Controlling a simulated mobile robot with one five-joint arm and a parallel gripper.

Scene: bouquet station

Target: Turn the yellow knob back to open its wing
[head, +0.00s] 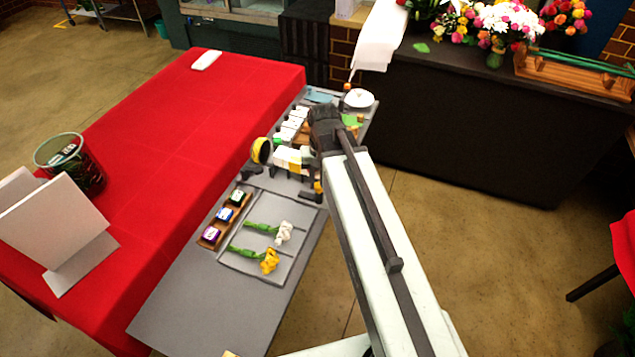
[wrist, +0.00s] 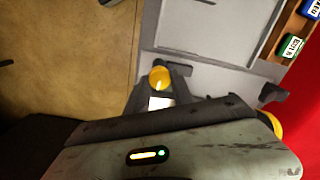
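A small yellow knob (head: 318,187) sits on a dark fitting at the right edge of the grey bench in the head view. It also shows in the wrist view (wrist: 159,77), above the middle, with dark wedge-shaped parts and a white patch just below it. My gripper (head: 322,148) is over the bench, close to the knob. A second, larger yellow round part (head: 262,150) is left of my gripper, partly hidden in the wrist view (wrist: 272,122).
A tray of labelled blocks (head: 222,222) and a panel with white and yellow flowers (head: 250,262) lie on the grey bench (head: 195,300). A red-covered table (head: 170,130) adjoins it at left. Open floor lies to the right.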

